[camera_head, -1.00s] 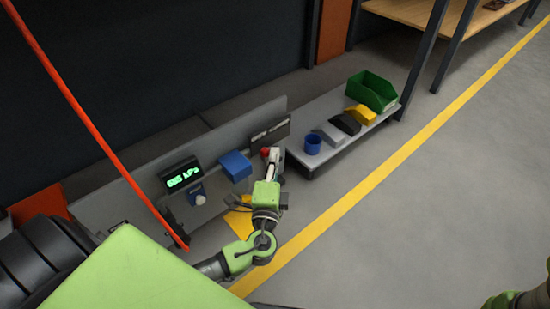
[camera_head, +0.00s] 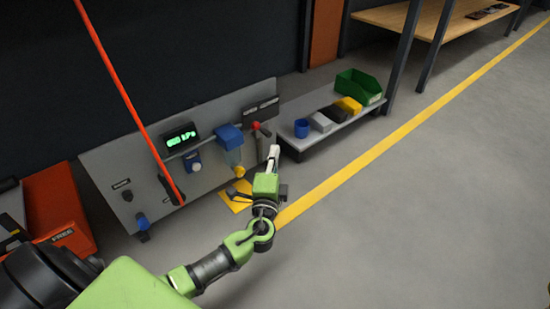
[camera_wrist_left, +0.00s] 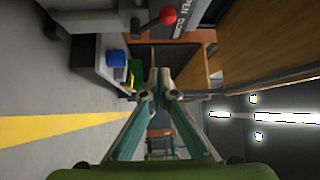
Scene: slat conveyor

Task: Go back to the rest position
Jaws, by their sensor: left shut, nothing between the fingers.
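My left gripper (camera_head: 273,156) reaches out over the floor in the head view, in front of the grey panel (camera_head: 118,165). Its fingers are together with nothing between them. The left wrist view shows the two fingers (camera_wrist_left: 162,82) converging at their tips. A red-knobbed lever (camera_head: 256,126) on the panel's right side is close to the fingertips in the picture, and they look apart from it. The lever's red knob also shows in the left wrist view (camera_wrist_left: 168,15). My right gripper is not in view.
The panel carries a lit green display (camera_head: 180,138) and a blue-topped clear bowl (camera_head: 231,143). A low grey shelf (camera_head: 297,144) to its right holds a blue cup (camera_head: 301,128), several blocks and a green bin (camera_head: 358,86). Floor right of the yellow line (camera_head: 400,132) is clear.

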